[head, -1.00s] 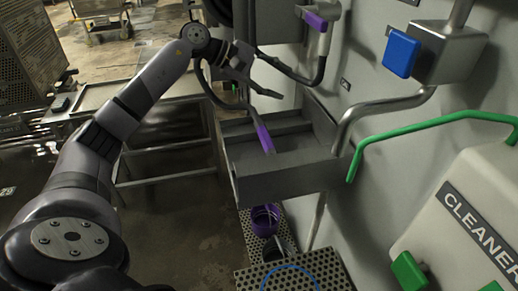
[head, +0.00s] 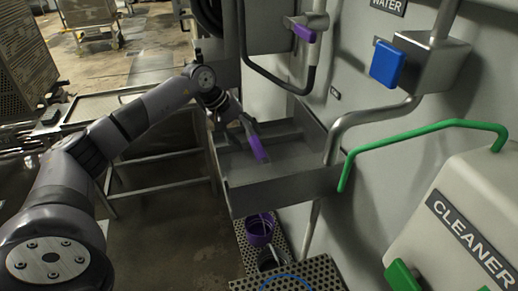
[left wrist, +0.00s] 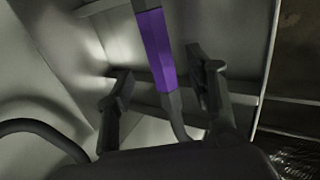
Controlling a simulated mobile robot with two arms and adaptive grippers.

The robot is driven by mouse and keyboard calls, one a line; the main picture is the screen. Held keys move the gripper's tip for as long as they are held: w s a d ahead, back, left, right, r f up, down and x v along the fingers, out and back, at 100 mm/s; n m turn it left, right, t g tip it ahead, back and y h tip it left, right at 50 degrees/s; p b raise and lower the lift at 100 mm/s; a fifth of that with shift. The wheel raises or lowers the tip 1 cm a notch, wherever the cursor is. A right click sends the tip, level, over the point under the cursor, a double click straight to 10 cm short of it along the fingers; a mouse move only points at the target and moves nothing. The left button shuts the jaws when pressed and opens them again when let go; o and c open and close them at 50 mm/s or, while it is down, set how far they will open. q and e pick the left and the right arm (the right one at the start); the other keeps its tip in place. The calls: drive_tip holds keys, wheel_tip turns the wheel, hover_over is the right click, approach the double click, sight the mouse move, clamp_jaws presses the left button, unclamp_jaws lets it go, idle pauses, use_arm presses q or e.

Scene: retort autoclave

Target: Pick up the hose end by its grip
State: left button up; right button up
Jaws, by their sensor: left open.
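The hose end's purple grip (head: 257,146) lies tilted in the grey metal tray (head: 285,187) on the wall. In the left wrist view the purple grip (left wrist: 158,50) runs between my two dark fingers, with a grey section above it and dark hose below. My left gripper (head: 240,119) is at the upper end of the grip in the head view. It is open, with a visible gap on both sides of the grip in the wrist view (left wrist: 162,68). Its fingertips are partly hidden in the head view. My right gripper is not in view.
A blue-handled box (head: 388,64), a bent pipe (head: 375,118) and a green rail (head: 425,133) stand out from the wall at right. A second purple handle (head: 303,33) hangs above the tray. A purple container (head: 260,230) is below it.

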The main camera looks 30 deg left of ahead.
sight(256, 147)
use_arm(q)
drive_tip(key=p+x, duration=0.1)
drive_tip(key=x, duration=0.3)
drive_tip(key=shift+d+f+p, duration=0.35)
drive_tip(key=shift+d+p, duration=0.05)
drive_tip(key=shift+w+d+f, duration=0.1)
drive_tip(key=shift+w+f, duration=0.05)
drive_tip(key=shift+f, duration=0.3)
drive_tip(key=shift+c, duration=0.6)
clamp_jaws()
drive_tip(key=shift+r, duration=0.1)
